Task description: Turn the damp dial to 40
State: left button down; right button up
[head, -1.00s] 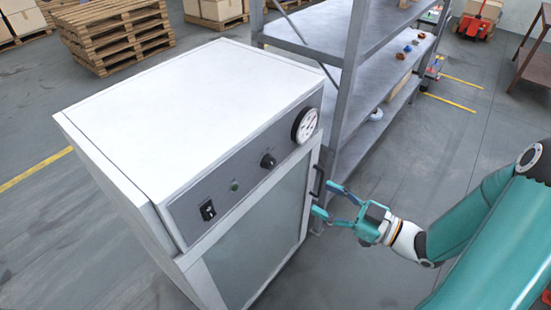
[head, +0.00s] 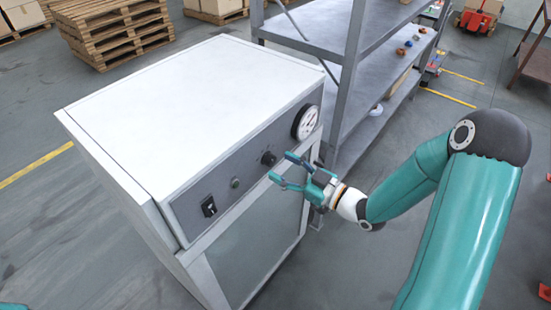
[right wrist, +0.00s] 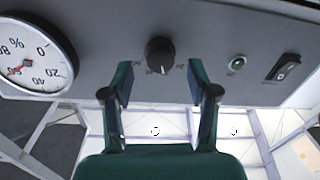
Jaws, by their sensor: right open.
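The dial, a round black knob (head: 268,158), sits on the grey front panel of the white cabinet. In the right wrist view the knob (right wrist: 161,52) has a pale mark at its lower edge; small labels beside it are unreadable. My right gripper (head: 281,167) is open in front of the knob. In the right wrist view its fingers (right wrist: 161,82) are on either side, just below the knob, not closed on it. A percent gauge (right wrist: 36,54) beside it has a red needle near the 60 position, between 40 and 80.
The panel also carries a lamp (head: 235,183), green in the right wrist view, and a black switch (head: 208,207). A metal shelf rack (head: 350,90) stands close behind the cabinet (head: 190,100) on the right. Wooden pallets (head: 115,30) are at the back left. Floor at right is open.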

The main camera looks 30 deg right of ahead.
aim_at(269, 160)
jog(key=shift+p+x, duration=0.3)
jog(key=shift+x, duration=1.15)
grip_shut()
jog(key=shift+f+m, duration=0.1)
jog(key=shift+m, duration=0.2)
jog(key=m+b, duration=0.2)
jog(key=shift+m, duration=0.4)
jog(key=shift+m+b, duration=0.65)
jog(key=shift+m, duration=1.65)
jog(key=shift+d, duration=0.1)
